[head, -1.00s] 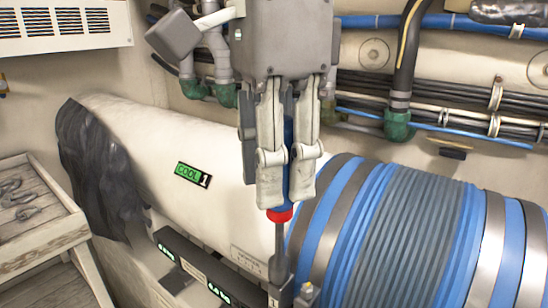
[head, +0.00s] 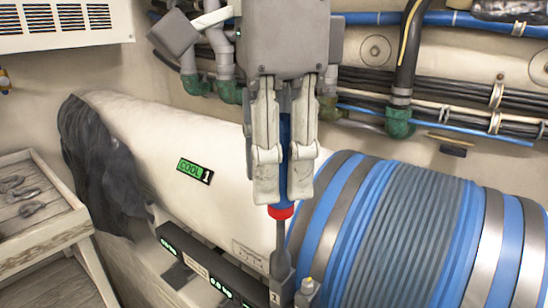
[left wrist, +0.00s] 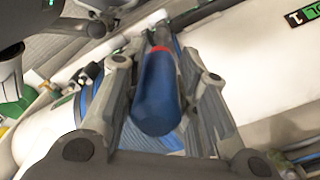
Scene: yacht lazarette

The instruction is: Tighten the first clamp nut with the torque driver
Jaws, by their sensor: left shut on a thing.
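My left gripper (head: 284,190) is shut on the torque driver (head: 284,150), which has a blue handle, a red collar and a grey shaft. The driver points down, nearly upright. Its lower end meets a grey metal block marked 1 (head: 282,285) at the bottom of the head view. The clamp nut itself cannot be made out there. In the left wrist view the driver's blue handle (left wrist: 158,95) lies between the fingers. My right gripper is not in view.
A blue ribbed hose with metal bands (head: 410,235) fills the lower right, joined to a white duct labelled COOL 1 (head: 150,150). A dark bar with green readouts (head: 195,265) runs along the bottom. A wooden tray with shackles (head: 35,200) stands left. Pipes and cables line the back wall.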

